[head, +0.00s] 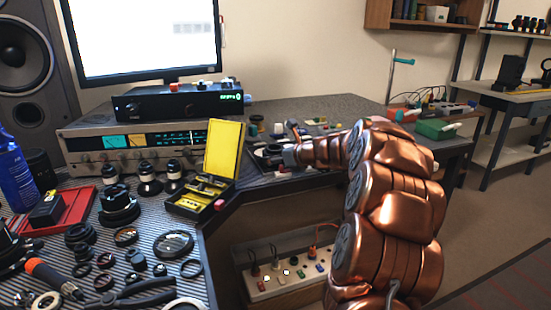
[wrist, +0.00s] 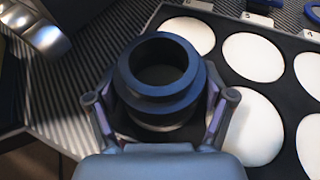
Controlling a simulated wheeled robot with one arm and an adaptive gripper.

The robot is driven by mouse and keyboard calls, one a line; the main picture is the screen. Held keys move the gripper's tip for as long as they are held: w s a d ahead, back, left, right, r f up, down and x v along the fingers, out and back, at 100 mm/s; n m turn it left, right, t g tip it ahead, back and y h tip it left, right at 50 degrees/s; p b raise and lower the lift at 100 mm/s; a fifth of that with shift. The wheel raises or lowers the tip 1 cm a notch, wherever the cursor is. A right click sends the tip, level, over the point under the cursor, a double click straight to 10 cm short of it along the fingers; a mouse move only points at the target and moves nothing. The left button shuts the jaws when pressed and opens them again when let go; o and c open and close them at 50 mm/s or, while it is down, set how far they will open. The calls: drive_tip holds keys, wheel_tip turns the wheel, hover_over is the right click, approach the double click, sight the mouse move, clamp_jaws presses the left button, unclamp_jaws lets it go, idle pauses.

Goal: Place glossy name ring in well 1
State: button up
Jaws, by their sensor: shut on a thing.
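A dark, glossy stepped ring (wrist: 160,72), which I take to be the name ring, sits between the two fingers of my gripper (wrist: 165,108) in the wrist view. The fingers are shut on its sides, and its round opening faces the camera. A black tray (wrist: 229,75) with large white round wells lies to the right of and below the ring. Small digits mark the wells, but I cannot tell which is well 1. In the head view my gripper (head: 288,157) is small over the far bench, and the ring cannot be made out there.
A ribbed grey mat (wrist: 88,75) lies under the tray. In the head view an open yellow case (head: 224,150) stands left of my gripper. Lens parts and black pliers (head: 130,297) crowd the near left bench. A monitor (head: 145,38) stands behind.

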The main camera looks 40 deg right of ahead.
drive_tip(key=shift+f, duration=0.1)
drive_tip(key=o, duration=1)
drive_tip(key=p+v, duration=0.1)
drive_tip(key=v, duration=0.4)
drive_tip(key=p+v, duration=0.2)
drive_tip(key=v, duration=0.4)
drive_tip(key=shift+r, duration=0.25)
drive_tip(key=shift+s+r, duration=0.1)
drive_tip(key=shift+s, duration=0.35)
